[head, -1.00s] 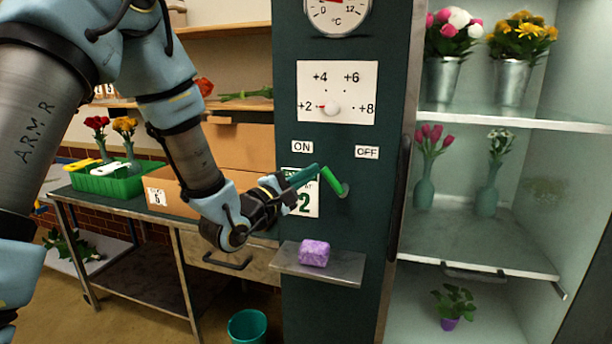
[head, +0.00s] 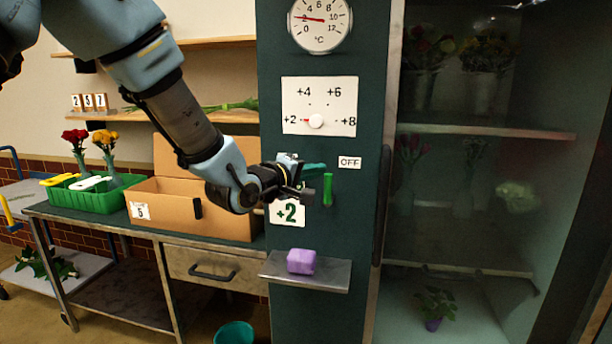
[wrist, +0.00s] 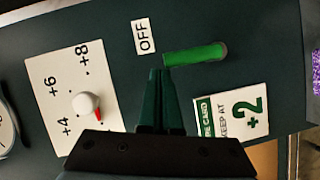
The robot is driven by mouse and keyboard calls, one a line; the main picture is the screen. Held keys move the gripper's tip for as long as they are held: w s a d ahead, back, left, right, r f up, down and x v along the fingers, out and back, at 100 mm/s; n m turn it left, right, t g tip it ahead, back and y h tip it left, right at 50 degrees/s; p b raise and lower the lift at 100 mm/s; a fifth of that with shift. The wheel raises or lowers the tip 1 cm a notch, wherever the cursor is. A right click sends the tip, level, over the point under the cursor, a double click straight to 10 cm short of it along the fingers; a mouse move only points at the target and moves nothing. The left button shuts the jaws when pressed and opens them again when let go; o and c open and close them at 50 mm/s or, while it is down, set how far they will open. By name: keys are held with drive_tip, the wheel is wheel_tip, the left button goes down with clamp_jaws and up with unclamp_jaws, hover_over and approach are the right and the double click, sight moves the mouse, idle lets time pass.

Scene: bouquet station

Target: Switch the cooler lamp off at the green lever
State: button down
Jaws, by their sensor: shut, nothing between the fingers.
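The green lever (head: 327,188) on the dark green cooler panel points up from its pivot, below and left of the OFF label (head: 349,162). In the wrist view the lever (wrist: 195,54) lies across the picture, its free end by my fingertips. My gripper (head: 318,169) is shut and empty, its tips at the left side of the lever's free end; I cannot tell if they touch. The ON label is hidden behind my gripper. The cooler interior (head: 470,190) is dark, with dim flower vases on its shelves.
A small shelf (head: 335,274) with a purple block (head: 301,261) juts out below the lever. A white dial plate (head: 320,105) with a knob is above. A +2 card (head: 289,213) hangs behind my gripper. A workbench with a cardboard box (head: 170,208) stands left.

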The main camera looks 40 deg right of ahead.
drive_tip(key=s+d+m+y+b, duration=0.1)
drive_tip(key=s+m+b, duration=0.1)
drive_tip(key=s+m, duration=0.1)
drive_tip(key=shift+d+t+y+b, duration=0.35)
drive_tip(key=shift+d+t+y, duration=0.05)
drive_tip(key=shift+s+d+f+b, duration=0.15)
drive_tip(key=shift+s+d+b, duration=0.45)
drive_tip(key=shift+b, duration=0.5)
drive_tip(key=shift+s, duration=0.2)
